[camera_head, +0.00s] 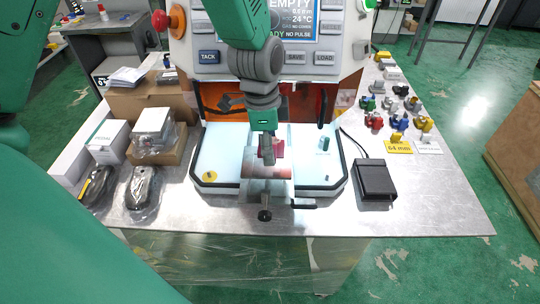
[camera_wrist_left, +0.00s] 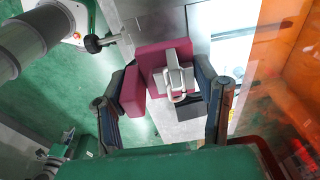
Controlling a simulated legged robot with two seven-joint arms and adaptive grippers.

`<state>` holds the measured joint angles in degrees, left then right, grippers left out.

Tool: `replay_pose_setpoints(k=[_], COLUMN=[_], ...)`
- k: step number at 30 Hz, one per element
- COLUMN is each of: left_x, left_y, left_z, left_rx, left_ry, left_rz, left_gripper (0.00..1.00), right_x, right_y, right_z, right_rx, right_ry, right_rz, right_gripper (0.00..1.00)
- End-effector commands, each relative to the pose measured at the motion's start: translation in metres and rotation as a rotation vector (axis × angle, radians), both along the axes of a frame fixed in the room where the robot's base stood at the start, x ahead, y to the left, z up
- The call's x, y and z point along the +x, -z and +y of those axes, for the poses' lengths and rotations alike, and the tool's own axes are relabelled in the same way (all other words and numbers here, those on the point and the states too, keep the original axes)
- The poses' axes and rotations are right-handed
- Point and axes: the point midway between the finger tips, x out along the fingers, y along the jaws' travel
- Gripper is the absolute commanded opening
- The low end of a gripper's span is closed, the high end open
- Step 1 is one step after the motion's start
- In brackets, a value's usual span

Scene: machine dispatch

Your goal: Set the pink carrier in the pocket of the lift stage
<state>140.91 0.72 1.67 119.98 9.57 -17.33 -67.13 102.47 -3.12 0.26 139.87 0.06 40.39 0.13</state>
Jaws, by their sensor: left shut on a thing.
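The pink carrier (camera_head: 279,148) is in my left gripper (camera_head: 267,152), which points down over the front middle of the white machine bed. In the left wrist view the pink carrier (camera_wrist_left: 132,92) sits between the two fingers of my left gripper (camera_wrist_left: 168,95), with a grey block and a pale metal loop on it. The lift stage (camera_head: 267,187) is directly below in the head view, at the bed's front edge, with a knob (camera_head: 265,215) in front. The gripper hides part of the stage. I cannot tell whether carrier and stage touch. My right gripper is out of view.
The machine panel (camera_head: 295,62) rises behind the bed (camera_head: 222,160). A black pedal-like box (camera_head: 374,179) with a cable lies to the right. Several coloured parts (camera_head: 398,122) stand farther right. Boxes and bagged items (camera_head: 143,187) crowd the left. The table's front right is clear.

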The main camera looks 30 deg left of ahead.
Motion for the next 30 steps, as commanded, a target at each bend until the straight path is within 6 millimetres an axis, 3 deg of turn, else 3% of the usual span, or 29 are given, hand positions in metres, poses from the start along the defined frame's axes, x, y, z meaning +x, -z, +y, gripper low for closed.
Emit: replay_pose_setpoints(k=[9, 17, 18, 20, 30], left_x=[0.000, -0.001, -0.001, -0.001, 0.000], left_y=[0.042, 0.047, 0.047, 0.047, 0.042], left_z=[0.009, 0.005, 0.005, 0.003, 0.005], left_rx=[-0.009, -0.004, -0.004, -0.002, -0.006], left_ry=[-0.005, -0.005, -0.005, -0.004, -0.005], left_rz=[0.002, -0.001, 0.001, 0.001, -0.002], left_gripper=[0.17, 0.17, 0.59, 0.76, 0.76], right_x=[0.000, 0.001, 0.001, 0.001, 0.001], right_y=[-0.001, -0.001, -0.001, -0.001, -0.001], right_z=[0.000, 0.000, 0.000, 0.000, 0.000], right_rx=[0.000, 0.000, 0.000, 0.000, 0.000], right_ry=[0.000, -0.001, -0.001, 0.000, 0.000], right_rz=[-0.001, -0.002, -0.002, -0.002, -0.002], right_gripper=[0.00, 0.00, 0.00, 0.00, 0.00])
